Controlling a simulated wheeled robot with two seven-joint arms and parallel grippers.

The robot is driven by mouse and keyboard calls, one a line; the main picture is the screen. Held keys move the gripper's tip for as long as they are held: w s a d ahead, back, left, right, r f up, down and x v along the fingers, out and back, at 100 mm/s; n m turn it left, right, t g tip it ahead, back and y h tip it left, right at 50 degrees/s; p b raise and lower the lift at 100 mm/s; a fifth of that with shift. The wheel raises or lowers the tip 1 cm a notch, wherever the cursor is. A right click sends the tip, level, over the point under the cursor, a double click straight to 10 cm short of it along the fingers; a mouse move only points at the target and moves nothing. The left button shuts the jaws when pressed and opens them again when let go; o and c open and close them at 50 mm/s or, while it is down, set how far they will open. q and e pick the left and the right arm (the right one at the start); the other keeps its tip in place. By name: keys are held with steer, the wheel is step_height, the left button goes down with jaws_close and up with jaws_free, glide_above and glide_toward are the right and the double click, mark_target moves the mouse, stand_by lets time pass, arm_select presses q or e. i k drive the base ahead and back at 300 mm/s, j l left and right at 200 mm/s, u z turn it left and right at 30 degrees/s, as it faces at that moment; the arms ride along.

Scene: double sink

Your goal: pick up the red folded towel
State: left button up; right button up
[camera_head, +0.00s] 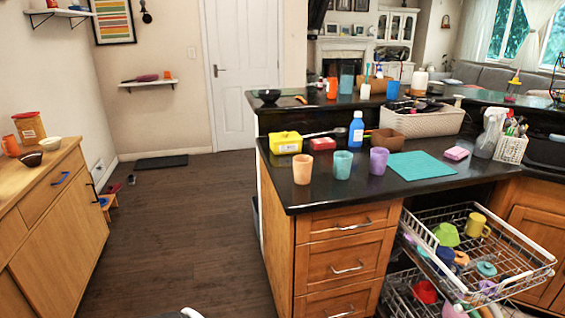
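A small red folded piece (323,143), which looks like the red folded towel, lies flat on the black counter (330,190) near its back left. It sits just right of a yellow box (286,142), under a long-handled utensil's level and left of a blue bottle (356,129). Neither of my grippers is in view. Only a small white and dark piece shows at the bottom edge of the picture, and I cannot tell which part it is.
Orange (302,169), teal (342,164) and purple (378,160) cups stand in front of the towel. A teal mat (421,165) lies to the right. A dish rack (480,255) is pulled out below the counter. The floor (190,220) left of the counter is mostly clear.

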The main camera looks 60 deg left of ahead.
mark_target(327, 142)
steer(key=u, duration=1.45)
